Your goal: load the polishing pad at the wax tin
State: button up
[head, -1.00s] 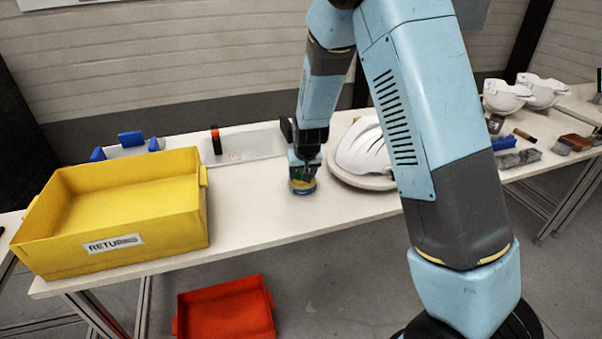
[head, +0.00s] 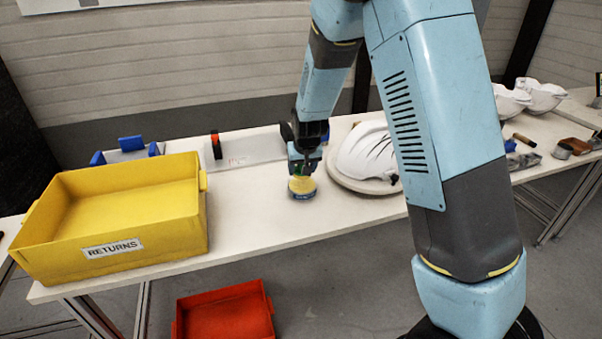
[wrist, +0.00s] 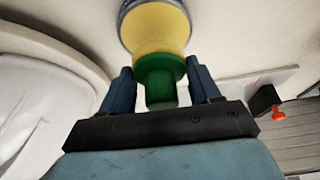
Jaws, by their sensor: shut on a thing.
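My gripper (head: 306,160) is shut on the green handle (wrist: 160,82) of the polishing pad; one finger shows on each side of it in the wrist view. The pad's yellow face part (wrist: 155,27) flares out beyond the handle; the yellow also shows in the head view (head: 302,184). The wax tin (head: 303,195), a low blue round thing, is directly under the pad on the white table. Its rim (wrist: 124,10) peeks out around the pad in the wrist view. The pad hides the tin's inside, and I cannot tell whether they touch.
A white helmet shell (head: 368,150) lies on a round board just right of my gripper. A yellow RETURNS crate (head: 150,235) fills the table's left. A pale tray (head: 250,150) with a black-and-orange item (head: 216,146) is behind. A red bin (head: 225,315) is below.

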jog(key=shift+r, duration=1.65)
jog(key=shift+s, duration=0.1)
